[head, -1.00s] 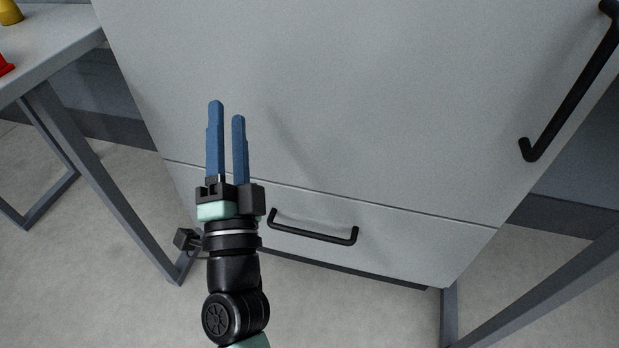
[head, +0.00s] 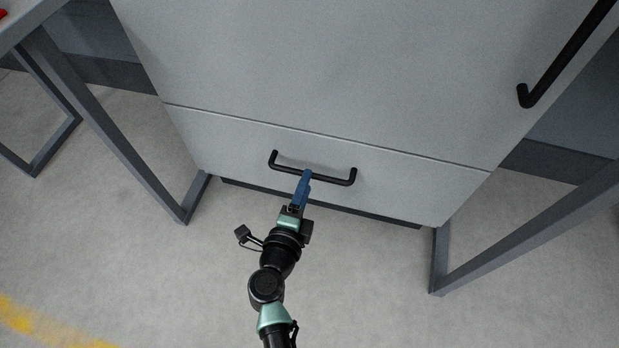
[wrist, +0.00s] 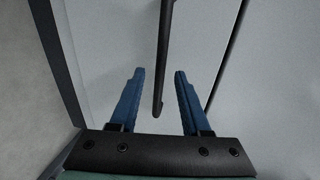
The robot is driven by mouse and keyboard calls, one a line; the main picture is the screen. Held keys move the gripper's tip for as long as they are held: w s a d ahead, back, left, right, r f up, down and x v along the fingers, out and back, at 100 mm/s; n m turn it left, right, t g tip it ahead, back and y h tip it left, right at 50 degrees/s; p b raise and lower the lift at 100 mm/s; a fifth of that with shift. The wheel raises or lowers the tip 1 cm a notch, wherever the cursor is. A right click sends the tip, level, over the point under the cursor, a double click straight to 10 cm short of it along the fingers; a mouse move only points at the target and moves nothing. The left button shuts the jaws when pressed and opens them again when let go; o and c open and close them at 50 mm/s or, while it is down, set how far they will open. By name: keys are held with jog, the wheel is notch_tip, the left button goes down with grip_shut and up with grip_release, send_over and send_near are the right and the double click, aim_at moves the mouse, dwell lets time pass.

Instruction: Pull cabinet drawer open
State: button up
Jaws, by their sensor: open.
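The cabinet drawer (head: 240,143) is the low grey front panel below a seam, and it looks closed. Its black bar handle (head: 332,180) runs across the panel. In the head view my gripper (head: 306,174) reaches the middle of the handle from below, its blue fingertips overlapping the bar. In the wrist view the handle (wrist: 164,60) runs upright, with its lower end between the two open fingers (wrist: 158,72). The fingers stand apart on either side of it with gaps, and nothing is gripped. Whether a finger touches the bar cannot be told.
A larger cabinet door (head: 330,70) with a black handle (head: 565,55) is above the drawer. Grey table legs stand at the left (head: 110,130) and right (head: 530,225). The concrete floor (head: 380,290) in front is clear.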

jog(key=shift+b+x, duration=0.7)
jog(key=shift+x, duration=1.4)
grip_shut()
